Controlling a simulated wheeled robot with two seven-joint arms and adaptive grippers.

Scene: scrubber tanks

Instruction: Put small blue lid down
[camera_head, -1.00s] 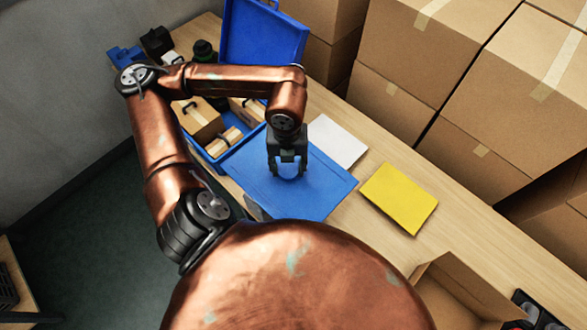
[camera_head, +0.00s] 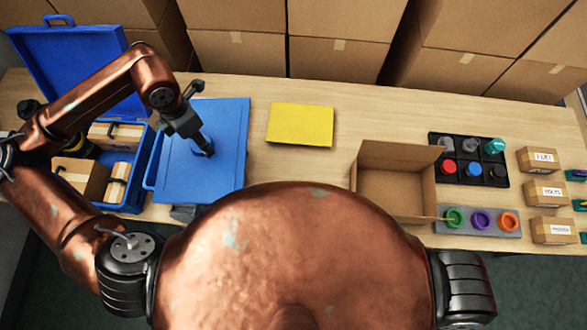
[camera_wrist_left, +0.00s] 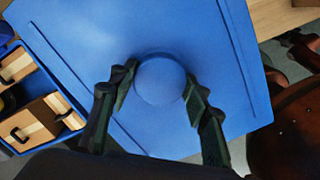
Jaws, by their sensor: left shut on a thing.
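The small blue lid (camera_head: 225,120) looks like a flat blue rectangular panel, left of centre in the head view. My left gripper (camera_head: 203,147) is over its middle, shut on a round blue knob-like part. In the left wrist view the round part (camera_wrist_left: 160,79) lies between the two fingers of my left gripper (camera_wrist_left: 150,90), and the panel (camera_wrist_left: 90,40) fills most of the picture. I cannot tell whether the panel touches the table or is held just above it. My right gripper is not in view.
An open blue case (camera_head: 95,62) with cardboard boxes stands left of the panel. A yellow sheet (camera_head: 300,125) lies to its right. Farther right are an open carton (camera_head: 392,180), a black rack (camera_head: 470,165) and a grey tray (camera_head: 477,221) with coloured rings. Cardboard boxes stack behind the table.

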